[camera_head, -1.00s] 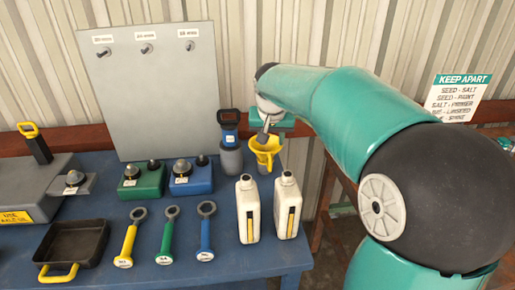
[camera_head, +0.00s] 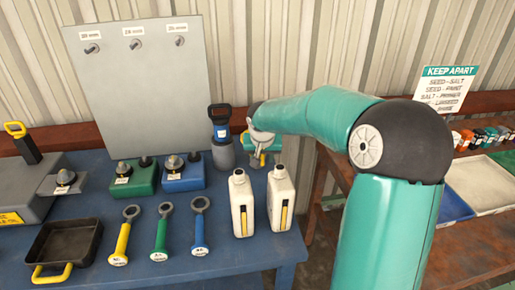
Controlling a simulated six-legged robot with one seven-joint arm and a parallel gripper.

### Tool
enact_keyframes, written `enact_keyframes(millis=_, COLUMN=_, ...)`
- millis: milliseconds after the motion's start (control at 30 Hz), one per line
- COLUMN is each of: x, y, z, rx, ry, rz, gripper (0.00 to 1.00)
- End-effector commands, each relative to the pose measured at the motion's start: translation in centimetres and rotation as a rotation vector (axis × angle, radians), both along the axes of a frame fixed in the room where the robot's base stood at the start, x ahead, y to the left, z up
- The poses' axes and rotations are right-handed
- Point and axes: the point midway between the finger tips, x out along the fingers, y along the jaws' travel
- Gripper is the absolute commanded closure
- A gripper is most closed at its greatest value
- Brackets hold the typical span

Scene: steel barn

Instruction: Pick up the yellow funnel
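The yellow funnel (camera_head: 254,158) is at the back right of the blue table, right of the dark grey cup with the blue-and-black tool. Only a little of its yellow shows, as my gripper (camera_head: 263,150) covers most of it. My gripper is at the funnel from above, with its teal body and grey parts over the funnel's mouth. The fingertips are hidden or too small to make out, so I cannot tell whether they are closed on it. A grey base shows under the yellow.
Two white bottles (camera_head: 243,204) stand just in front of the funnel. The dark grey cup (camera_head: 223,155) with its tool is close on the left. Green (camera_head: 135,180) and blue (camera_head: 183,178) boxes stand farther left. A grey panel (camera_head: 136,88) rises behind. Trays (camera_head: 482,183) lie on the right bench.

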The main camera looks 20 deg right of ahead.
Motion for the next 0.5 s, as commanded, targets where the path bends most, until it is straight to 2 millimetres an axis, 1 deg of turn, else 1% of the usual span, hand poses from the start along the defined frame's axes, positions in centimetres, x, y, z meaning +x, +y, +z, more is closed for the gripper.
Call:
enact_keyframes(millis=233, x=0.11, y=0.0, z=-0.17, rx=0.0, ry=-0.001, rz=0.0, gripper=0.62)
enact_keyframes(millis=367, x=0.11, y=0.0, z=-0.16, rx=0.0, ry=-0.001, rz=0.0, gripper=0.88)
enact_keyframes(millis=400, x=0.11, y=0.0, z=-0.16, rx=0.0, ry=-0.001, rz=0.0, gripper=0.95)
enact_keyframes(millis=433, x=0.1, y=0.0, z=-0.16, rx=0.0, ry=-0.001, rz=0.0, gripper=1.0)
enact_keyframes(millis=500, x=0.1, y=0.0, z=-0.16, rx=0.0, ry=-0.001, rz=0.0, gripper=1.0)
